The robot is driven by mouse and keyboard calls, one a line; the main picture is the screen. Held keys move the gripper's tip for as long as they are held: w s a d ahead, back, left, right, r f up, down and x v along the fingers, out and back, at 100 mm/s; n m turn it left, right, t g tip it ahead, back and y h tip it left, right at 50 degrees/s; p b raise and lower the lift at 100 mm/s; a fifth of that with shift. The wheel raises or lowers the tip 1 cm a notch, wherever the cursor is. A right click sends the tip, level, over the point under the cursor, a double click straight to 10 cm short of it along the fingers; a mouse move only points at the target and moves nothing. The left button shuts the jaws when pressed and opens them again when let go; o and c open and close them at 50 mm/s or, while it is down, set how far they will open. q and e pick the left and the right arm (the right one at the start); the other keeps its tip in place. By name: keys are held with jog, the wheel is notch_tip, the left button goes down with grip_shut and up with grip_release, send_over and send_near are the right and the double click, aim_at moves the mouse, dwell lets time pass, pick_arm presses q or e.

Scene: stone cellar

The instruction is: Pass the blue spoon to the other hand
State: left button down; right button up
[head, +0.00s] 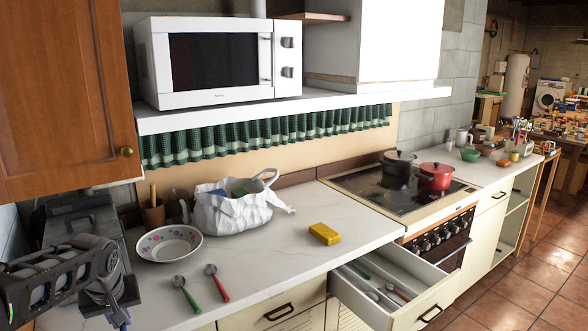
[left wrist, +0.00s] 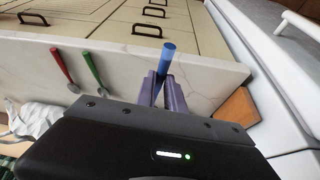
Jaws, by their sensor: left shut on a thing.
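The blue spoon (left wrist: 168,54) is held between the purple fingers of my left gripper (left wrist: 161,82) in the left wrist view. Only its blue handle end shows, sticking out past the fingertips; the bowl is not visible. In the head view my left gripper (head: 121,317) is low at the left, cut by the bottom edge, in front of the worktop and left of the green spoon. My right gripper is in neither view.
A green spoon (head: 187,293) and a red spoon (head: 217,283) lie on the worktop (head: 285,256). An open drawer (head: 412,316) holds several utensils. The worktop's middle is clear.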

pick_arm(q)
jog(key=shift+d, duration=0.15)
jog(key=s+d+f+m+h, duration=0.1)
jog(key=d+f+m, duration=0.2)
jog(key=d, duration=0.8)
jog(key=d+f+m+h, duration=0.1)
jog(key=d+f+m, duration=0.2)
jog(key=d, duration=0.7)
notch_tip(320, 180, down, 2)
jog(key=shift+s+d+f+t, duration=0.25)
jog(key=shift+s+d+t, duration=0.05)
jog(key=shift+s+d, duration=0.1)
jog(key=d+m+h, duration=0.3)
jog(key=d+m, duration=0.5)
jog(key=d, duration=1.6)
jog(key=shift+s+r+g, duration=0.15)
jog(key=shift+s+g, duration=0.1)
jog(key=shift+g, duration=0.15)
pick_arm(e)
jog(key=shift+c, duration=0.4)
